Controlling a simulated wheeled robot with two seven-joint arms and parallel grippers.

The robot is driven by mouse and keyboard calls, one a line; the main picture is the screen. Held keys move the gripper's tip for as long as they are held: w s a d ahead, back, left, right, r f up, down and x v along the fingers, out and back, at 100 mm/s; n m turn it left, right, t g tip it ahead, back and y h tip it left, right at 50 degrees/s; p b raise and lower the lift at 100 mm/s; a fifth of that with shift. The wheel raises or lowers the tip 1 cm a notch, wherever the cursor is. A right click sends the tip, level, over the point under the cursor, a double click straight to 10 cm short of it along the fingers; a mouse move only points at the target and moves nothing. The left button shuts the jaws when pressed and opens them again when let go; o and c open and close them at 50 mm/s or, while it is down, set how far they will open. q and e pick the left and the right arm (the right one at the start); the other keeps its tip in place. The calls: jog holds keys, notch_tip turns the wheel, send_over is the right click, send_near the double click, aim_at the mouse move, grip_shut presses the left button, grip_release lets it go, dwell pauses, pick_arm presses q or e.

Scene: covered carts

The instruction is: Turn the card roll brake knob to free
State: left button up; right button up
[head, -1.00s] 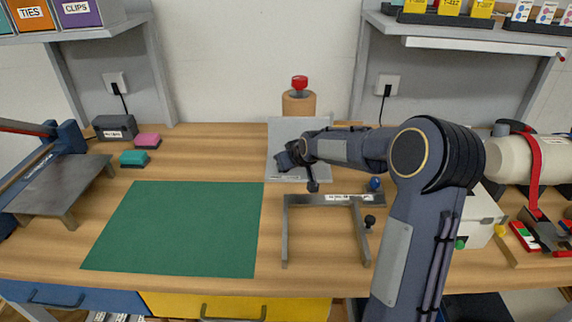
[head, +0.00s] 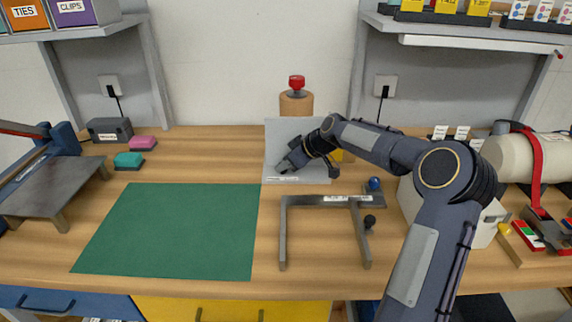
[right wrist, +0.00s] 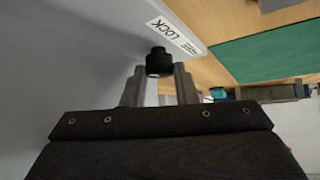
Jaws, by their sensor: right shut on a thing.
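The card roll (head: 296,104) stands upright at the back of the bench, with a red knob (head: 296,82) on top. A pale grey plate (head: 276,135) stands in front of it. In the right wrist view, a small black knob (right wrist: 159,60) stands out from this plate beside a white label reading LOCK (right wrist: 168,38). My right gripper (head: 284,167) is at the plate's lower left. In the right wrist view its fingers (right wrist: 160,80) are on both sides of the black knob, shut on it. The gripper hides the knob in the head view. My left gripper is not in view.
A grey metal frame (head: 325,200) with small dark knobs stands right of the green mat (head: 170,230). A white box (head: 412,205) is beneath my right arm. A paper trimmer (head: 55,185) is at the left. The mat is clear.

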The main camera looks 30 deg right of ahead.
jog(key=shift+f, duration=0.15)
jog(key=o, duration=1)
